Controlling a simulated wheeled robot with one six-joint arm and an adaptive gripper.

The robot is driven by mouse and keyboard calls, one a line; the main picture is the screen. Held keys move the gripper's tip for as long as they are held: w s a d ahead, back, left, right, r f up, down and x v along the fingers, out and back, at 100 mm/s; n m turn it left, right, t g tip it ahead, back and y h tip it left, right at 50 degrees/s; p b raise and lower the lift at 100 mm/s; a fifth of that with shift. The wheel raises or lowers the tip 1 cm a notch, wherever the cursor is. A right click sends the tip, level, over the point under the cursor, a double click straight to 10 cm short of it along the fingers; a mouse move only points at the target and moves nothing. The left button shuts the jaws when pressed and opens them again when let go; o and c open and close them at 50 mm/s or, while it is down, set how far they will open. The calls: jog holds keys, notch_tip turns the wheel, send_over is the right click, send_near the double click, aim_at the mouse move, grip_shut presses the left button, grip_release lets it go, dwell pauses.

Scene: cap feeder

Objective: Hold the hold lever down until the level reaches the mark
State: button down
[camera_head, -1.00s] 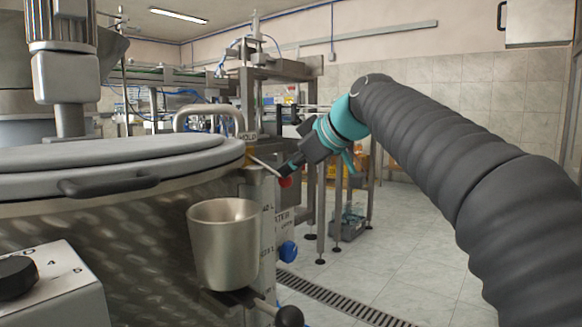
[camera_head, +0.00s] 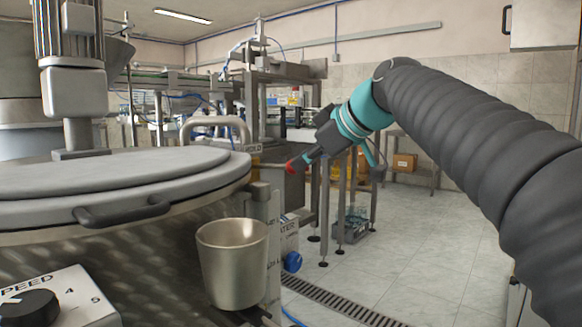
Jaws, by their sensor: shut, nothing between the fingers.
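The hold lever's red knob (camera_head: 290,166) shows right of the vessel rim, by the yellow label (camera_head: 250,150). Its rod looks roughly level, though it is small and hard to make out. My gripper (camera_head: 298,163) is shut and empty, pointing down-left, with its fingertips at the knob. They overlap it in the picture; I cannot tell whether they touch it. A metal cup (camera_head: 233,265) stands below at the vessel's side; its inside looks empty as far as I can see. I cannot make out a level or a mark.
The large lidded vessel (camera_head: 120,175) with a dark lid handle (camera_head: 122,212) fills the left. A speed knob box (camera_head: 60,303) is at the lower left. A metal frame stands behind the gripper. Tiled floor (camera_head: 420,260) is clear at the right.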

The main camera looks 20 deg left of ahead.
jog(key=s+d+r, duration=0.2)
jog(key=d, duration=0.3)
jog(key=shift+s+d, duration=0.2)
jog(key=shift+d, duration=0.05)
dwell(0.3)
